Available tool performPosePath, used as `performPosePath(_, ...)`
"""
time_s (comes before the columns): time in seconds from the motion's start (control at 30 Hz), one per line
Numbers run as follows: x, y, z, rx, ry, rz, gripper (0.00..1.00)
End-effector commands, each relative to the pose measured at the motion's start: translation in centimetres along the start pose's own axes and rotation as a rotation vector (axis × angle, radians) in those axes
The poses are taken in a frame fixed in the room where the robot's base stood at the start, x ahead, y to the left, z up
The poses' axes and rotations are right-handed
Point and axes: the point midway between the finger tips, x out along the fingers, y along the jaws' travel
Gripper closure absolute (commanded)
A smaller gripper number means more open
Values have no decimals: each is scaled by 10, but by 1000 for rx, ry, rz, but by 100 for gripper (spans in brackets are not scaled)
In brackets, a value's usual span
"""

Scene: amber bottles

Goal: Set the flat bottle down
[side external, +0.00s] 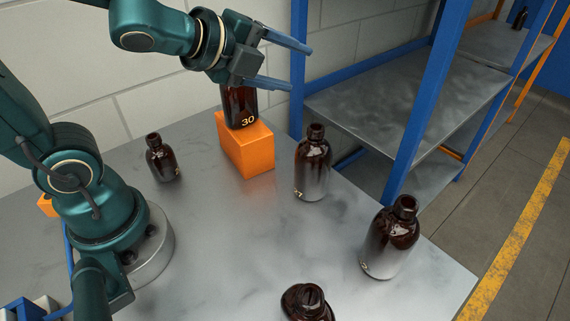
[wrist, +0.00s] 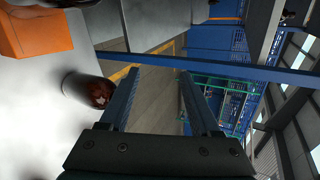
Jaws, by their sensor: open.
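My gripper (side external: 300,67) is open, with its two blue fingers apart and pointing right, high above the table. The fingers also show in the wrist view (wrist: 160,72), with nothing between them. A dark amber bottle marked 30 (side external: 240,104) stands on an orange block (side external: 246,150), below and behind the gripper; its upper part is hidden by the gripper. A wide-shouldered amber bottle (side external: 305,302) is cut off at the bottom edge. I cannot tell for sure which bottle is the flat one.
A small amber bottle (side external: 162,160) stands left of the block. Two larger ones, one nearer the block (side external: 313,165) and one nearer the right edge (side external: 390,240), stand on the grey table (side external: 225,235). A blue-framed shelf (side external: 405,100) rises behind. The table's middle is clear.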

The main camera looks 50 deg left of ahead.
Motion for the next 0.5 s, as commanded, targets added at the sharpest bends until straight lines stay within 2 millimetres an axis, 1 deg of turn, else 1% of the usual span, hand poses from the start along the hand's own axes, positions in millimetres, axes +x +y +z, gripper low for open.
performPosePath(0.03,-13,11,12,-238,-72,50,36)
performPosePath(0.07,-21,20,17,-393,-112,86,36)
performPosePath(0.1,-32,33,21,-591,-163,136,36)
performPosePath(0.17,-48,53,20,-869,-229,208,36)
performPosePath(0.2,-59,65,15,-1036,-267,257,36)
performPosePath(0.23,-66,73,11,-1149,-292,290,36)
performPosePath(0.3,-82,89,-1,-1368,-342,366,36)
performPosePath(0.4,-98,103,-16,-1574,-393,450,36)
performPosePath(0.5,-107,109,-25,-1672,-421,497,36)
